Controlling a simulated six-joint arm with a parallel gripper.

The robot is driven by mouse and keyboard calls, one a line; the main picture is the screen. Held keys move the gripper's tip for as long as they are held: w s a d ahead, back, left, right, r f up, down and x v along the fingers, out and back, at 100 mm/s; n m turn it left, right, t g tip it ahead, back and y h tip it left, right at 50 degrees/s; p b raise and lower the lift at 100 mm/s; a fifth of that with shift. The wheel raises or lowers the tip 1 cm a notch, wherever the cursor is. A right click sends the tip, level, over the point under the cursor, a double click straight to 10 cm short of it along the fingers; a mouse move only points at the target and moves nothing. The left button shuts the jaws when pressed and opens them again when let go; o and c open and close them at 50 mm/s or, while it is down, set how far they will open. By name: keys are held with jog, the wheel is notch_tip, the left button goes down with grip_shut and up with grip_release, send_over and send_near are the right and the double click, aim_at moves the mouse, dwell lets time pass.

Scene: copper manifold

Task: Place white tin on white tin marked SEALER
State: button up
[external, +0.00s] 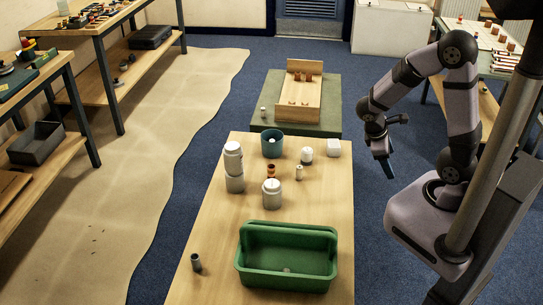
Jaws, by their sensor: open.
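Several white tins stand on the wooden table. At the left, one white tin (233,161) sits on top of another white tin (235,184). A wider white tin (271,195) with a smaller top stands right of that stack. A short white tin or jar (306,155) stands farther back. No lettering is legible, so I cannot tell which one is marked SEALER.
The wooden table (212,250) carries a green bin (287,278), a teal pot (272,145), a white block (332,148), a small brown item (270,171), a small pale bottle (299,172) and a dark cup (196,262). The table's front left is mostly clear.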

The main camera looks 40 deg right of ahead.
jog(key=s+a+m+t+y, duration=0.1)
jog(key=s+a+m+y, duration=0.1)
jog(key=a+m+y, duration=0.3)
jog(key=shift+a+r+m+y, duration=0.3)
jog(key=shift+a+r+m, duration=0.25)
jog(key=shift+m, duration=0.95)
